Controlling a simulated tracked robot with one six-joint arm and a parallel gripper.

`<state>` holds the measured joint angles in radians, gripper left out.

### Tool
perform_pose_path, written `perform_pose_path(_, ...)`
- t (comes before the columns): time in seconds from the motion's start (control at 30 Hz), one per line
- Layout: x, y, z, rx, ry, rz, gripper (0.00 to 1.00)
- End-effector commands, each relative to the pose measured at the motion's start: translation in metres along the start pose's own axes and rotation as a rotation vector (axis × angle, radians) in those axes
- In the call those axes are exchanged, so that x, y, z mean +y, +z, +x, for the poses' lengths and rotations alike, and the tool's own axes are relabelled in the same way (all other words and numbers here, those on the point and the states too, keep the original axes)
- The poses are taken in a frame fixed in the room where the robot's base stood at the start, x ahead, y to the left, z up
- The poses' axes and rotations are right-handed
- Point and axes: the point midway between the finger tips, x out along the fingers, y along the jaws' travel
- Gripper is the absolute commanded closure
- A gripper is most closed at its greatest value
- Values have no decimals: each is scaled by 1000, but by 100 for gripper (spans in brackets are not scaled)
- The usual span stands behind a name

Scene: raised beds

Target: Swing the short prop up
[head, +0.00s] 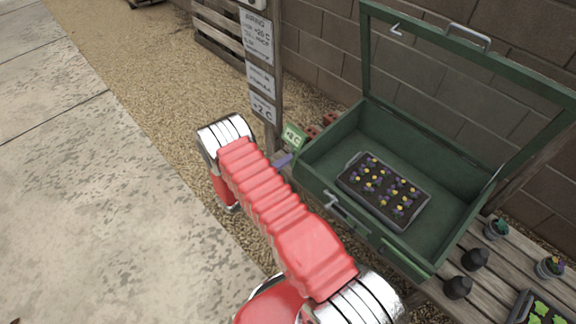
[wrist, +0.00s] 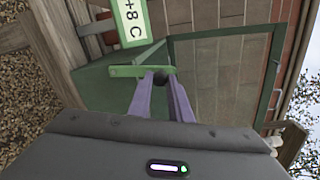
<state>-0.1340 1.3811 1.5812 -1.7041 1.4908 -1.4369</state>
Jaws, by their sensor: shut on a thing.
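A light green bar (wrist: 125,71), which looks like the short prop, crosses just beyond my fingertips in the wrist view. My gripper (wrist: 160,82) has its purple fingers closed on a dark round knob at the bar's right end. The green cold frame (wrist: 100,88) is behind it. In the head view, my gripper (head: 282,160) is at the left end of the cold frame (head: 325,185), and the prop cannot be made out there. The glazed lid (head: 470,65) stands raised at the back.
A green temperature card (head: 293,136) stands beside my gripper, by the signpost (head: 263,75). A tray of flowers (head: 353,192) sits inside the frame. Dark pots (head: 458,288) and a seedling tray stand on the bench at right. Gravel and paving at left are clear.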

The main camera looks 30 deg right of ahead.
Motion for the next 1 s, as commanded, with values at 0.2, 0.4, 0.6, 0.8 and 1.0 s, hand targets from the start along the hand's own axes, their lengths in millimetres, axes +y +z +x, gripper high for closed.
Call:
perform_pose_path(0.2, 4, 6, 4, 15, 4, -122, 100)
perform_pose_path(0.4, 5, 10, 8, 27, 3, -196, 100)
perform_pose_path(0.6, 6, 12, 8, 29, 3, -223, 100)
perform_pose_path(0.8, 7, 12, 7, 29, 3, -225, 100)
perform_pose_path(1.0, 7, 12, 7, 28, 3, -226, 78)
